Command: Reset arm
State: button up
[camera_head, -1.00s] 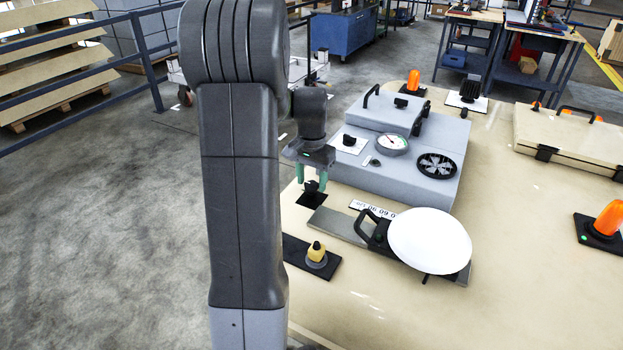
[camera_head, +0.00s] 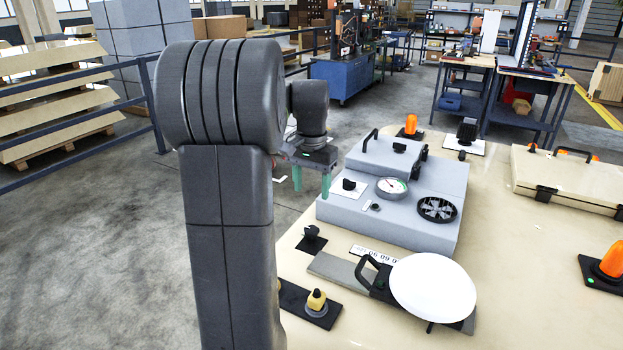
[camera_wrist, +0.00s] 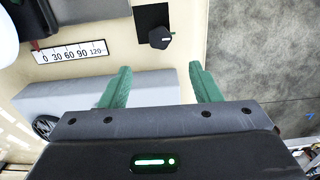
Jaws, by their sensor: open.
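My gripper (camera_head: 311,187) has green fingers and hangs from my raised arm, left of the grey console (camera_head: 385,190). In the wrist view my gripper (camera_wrist: 158,85) shows its two fingers apart, with nothing between them. A small black knob on a black plate (camera_head: 311,240) stands on the table below the gripper. The knob (camera_wrist: 160,38) also shows in the wrist view, beyond the fingertips and apart from them.
Open floor (camera_head: 90,250) lies left.

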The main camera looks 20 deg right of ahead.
aim_at(312, 229)
jog(key=shift+r, duration=0.95)
notch_tip(312, 229, down, 14)
jog(key=shift+r, duration=0.1)
dwell(0.4)
